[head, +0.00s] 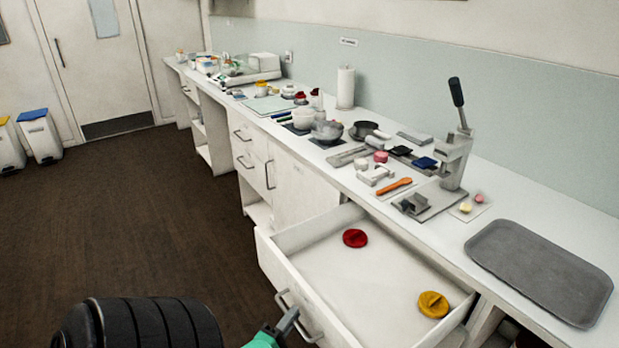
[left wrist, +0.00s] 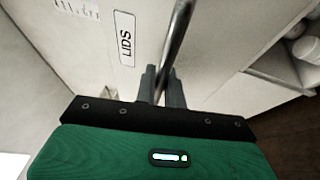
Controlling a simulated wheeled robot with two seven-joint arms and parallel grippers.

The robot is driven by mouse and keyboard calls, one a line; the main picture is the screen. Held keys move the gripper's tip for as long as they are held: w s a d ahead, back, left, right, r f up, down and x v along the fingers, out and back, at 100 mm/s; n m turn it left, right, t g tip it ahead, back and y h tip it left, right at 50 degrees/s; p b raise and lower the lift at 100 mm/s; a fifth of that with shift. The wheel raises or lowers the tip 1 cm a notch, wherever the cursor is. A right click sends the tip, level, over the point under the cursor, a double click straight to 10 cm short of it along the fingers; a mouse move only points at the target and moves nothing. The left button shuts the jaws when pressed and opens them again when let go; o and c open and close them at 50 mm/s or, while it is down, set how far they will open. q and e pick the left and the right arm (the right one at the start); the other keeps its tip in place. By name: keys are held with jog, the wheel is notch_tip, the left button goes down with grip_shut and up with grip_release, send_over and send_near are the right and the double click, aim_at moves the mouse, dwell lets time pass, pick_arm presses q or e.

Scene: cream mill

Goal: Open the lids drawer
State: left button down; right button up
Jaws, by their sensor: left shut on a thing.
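The lids drawer (head: 330,272) stands pulled out from the counter in the head view. A red lid (head: 355,238) and a yellow lid (head: 433,304) lie apart on its floor. Its metal bar handle (head: 299,317) is on the front face. My left gripper (head: 287,322) is at the handle. In the left wrist view the gripper (left wrist: 161,88) is shut on the handle bar (left wrist: 176,45), beside a label reading LIDS (left wrist: 124,38). My right gripper is not in view.
The counter above holds a grey tray (head: 540,270), a lever press (head: 455,150), an orange spoon (head: 394,186) and several bowls and tools. Closed drawers and a cupboard (head: 300,190) stand left of the open drawer. The dark floor (head: 150,220) is clear.

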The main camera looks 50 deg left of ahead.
pick_arm(q)
jog(key=s, duration=0.2)
jog(key=shift+s+a, duration=0.1)
jog(key=shift+s, duration=0.2)
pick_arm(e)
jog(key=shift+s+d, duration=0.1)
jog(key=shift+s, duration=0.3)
pick_arm(q)
jog(key=c, duration=1.5)
grip_release()
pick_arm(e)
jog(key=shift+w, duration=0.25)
